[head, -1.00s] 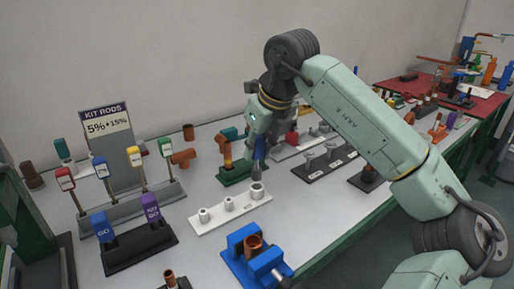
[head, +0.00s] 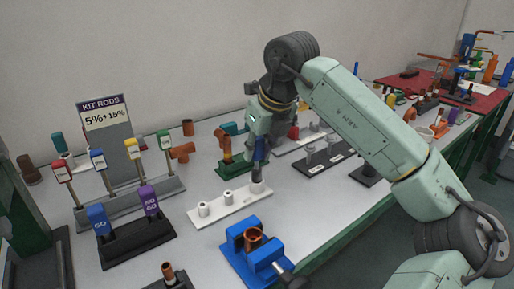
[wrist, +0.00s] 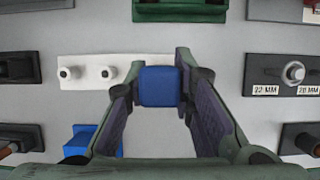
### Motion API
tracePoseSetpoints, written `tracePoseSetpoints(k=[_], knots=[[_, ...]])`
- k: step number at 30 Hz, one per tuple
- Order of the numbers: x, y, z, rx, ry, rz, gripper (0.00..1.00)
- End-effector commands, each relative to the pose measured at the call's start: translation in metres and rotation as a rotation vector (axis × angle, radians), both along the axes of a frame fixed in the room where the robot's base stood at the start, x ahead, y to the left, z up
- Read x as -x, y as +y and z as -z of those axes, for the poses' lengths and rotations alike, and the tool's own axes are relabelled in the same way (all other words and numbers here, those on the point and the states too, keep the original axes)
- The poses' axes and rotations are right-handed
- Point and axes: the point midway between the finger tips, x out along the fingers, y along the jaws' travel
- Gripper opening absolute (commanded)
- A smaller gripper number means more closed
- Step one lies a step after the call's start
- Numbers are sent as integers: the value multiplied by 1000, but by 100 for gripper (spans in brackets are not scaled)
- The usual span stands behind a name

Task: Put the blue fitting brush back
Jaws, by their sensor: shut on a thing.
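The blue fitting brush (head: 261,155) is upright in my gripper (head: 262,148), its blue handle between the two fingers. In the wrist view the handle's blue end (wrist: 158,86) shows between the fingertips (wrist: 158,76). The white holder (head: 213,217) lies below, with two white cups (head: 228,197) open to view at its left and middle. The brush's grey lower part (head: 257,178) stands at the holder's right end, over or in the third cup; I cannot tell how deep it is. In the wrist view that end is hidden behind my gripper.
A blue vise (head: 250,262) with a copper fitting stands in front of the holder. The black GO/NO GO gauge stand (head: 135,243) is at left. A green stand with a copper fitting (head: 224,148) is close behind, and a dark rack (head: 322,163) lies to the right.

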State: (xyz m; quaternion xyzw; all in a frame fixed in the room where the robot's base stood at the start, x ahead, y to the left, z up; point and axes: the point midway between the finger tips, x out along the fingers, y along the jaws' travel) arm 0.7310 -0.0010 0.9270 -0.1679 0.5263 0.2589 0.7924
Motion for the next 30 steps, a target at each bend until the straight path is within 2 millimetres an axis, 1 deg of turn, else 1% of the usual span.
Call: tracePoseSetpoints(k=[30], knots=[[0, 0, 32, 1, 1, 0, 3]])
